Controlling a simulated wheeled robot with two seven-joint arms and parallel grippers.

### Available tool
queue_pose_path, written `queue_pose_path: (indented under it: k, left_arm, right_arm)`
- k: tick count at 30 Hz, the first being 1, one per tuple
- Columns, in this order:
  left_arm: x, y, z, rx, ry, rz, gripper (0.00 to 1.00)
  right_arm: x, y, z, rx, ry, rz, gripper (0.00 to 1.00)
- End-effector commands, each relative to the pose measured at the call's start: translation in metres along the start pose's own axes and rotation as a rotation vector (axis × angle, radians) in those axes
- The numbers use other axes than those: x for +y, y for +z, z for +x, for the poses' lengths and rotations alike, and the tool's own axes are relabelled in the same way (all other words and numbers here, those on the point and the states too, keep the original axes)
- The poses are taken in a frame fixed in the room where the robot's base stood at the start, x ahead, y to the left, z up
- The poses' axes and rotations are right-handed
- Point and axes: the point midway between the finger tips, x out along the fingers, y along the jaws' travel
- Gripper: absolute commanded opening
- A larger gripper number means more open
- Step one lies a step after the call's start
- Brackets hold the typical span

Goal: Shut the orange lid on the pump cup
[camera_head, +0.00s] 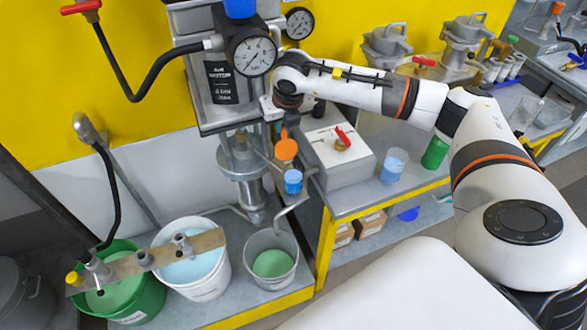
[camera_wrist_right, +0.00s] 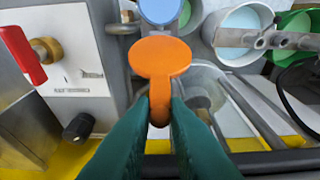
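The orange lid (camera_head: 287,149) is a round disc with a narrow tab, raised open beside the blue pump cup (camera_head: 293,181). In the right wrist view the lid (camera_wrist_right: 160,57) shows face-on, with the cup (camera_wrist_right: 160,10) beyond it at the top edge, partly cut off. My right gripper (camera_head: 283,128) is just above the lid. In the wrist view its green fingers (camera_wrist_right: 160,103) lie close on both sides of the lid's tab and appear shut on it. The fingertips are small and partly hidden in the head view. My left gripper is not in view.
A grey box with a red-handled valve (camera_head: 342,138) stands right of the cup. A pressure gauge (camera_head: 250,55) and the agitator column are close to my right wrist. Below are a grey bucket (camera_head: 272,238), a white bucket (camera_head: 211,275) and a green bucket (camera_head: 150,297).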

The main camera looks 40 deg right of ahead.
Motion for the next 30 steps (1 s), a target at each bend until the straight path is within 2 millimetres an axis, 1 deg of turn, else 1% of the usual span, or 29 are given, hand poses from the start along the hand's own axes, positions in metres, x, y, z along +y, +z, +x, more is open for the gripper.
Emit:
queue_pose_path:
  k: [5, 14, 25, 30]
  left_arm:
    - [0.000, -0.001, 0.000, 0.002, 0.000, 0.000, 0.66]
    - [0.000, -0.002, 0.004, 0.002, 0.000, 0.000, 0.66]
    - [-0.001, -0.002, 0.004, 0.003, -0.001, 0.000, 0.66]
    - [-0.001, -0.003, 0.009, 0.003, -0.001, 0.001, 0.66]
  right_arm:
    - [0.000, 0.003, -0.001, 0.000, 0.000, 0.000, 0.11]
    - [0.000, 0.025, -0.015, -0.001, 0.000, -0.001, 0.11]
    - [0.000, 0.027, -0.017, 0.001, 0.000, 0.000, 0.11]
    - [0.000, 0.042, -0.020, 0.000, 0.000, -0.001, 0.11]
